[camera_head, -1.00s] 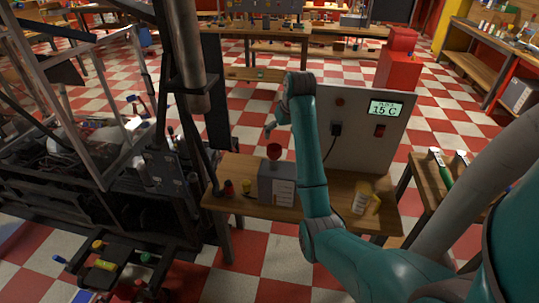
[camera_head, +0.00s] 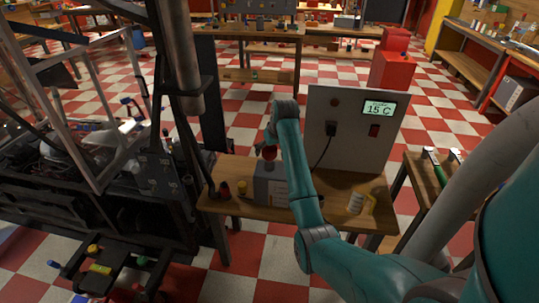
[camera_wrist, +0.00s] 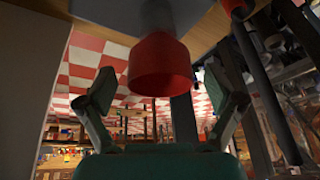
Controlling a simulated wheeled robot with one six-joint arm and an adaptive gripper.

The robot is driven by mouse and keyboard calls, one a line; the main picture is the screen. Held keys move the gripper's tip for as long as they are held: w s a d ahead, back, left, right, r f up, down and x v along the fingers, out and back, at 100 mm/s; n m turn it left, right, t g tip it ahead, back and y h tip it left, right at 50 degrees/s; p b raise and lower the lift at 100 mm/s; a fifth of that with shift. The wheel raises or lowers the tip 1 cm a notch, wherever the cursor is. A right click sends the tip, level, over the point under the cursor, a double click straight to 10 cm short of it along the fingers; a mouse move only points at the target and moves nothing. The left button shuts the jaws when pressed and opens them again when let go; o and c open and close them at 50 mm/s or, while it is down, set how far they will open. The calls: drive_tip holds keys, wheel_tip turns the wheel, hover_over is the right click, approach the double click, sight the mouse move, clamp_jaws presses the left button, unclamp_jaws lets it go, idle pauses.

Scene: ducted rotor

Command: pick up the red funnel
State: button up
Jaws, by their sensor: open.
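The red funnel (camera_head: 270,153) sits on top of a grey box (camera_head: 268,186) on the wooden bench, partly hidden by my arm in the head view. In the wrist view, which looks upside down, the funnel (camera_wrist: 160,66) fills the upper middle with its wide rim towards my gripper (camera_wrist: 159,78). My gripper's two fingers are spread, one on each side of the funnel, with gaps between them and it. In the head view my gripper (camera_head: 262,143) is small and close beside the funnel, and its contact with it cannot be told.
A tall grey panel (camera_head: 345,135) with a "15 C" display and a plugged cable stands behind my arm on the bench (camera_head: 232,205). A dark red item (camera_head: 224,190) and a yellow one (camera_head: 243,184) stand left of the box.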

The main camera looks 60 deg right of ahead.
drive_tip(key=c, duration=1.2)
drive_tip(key=shift+c, duration=0.2)
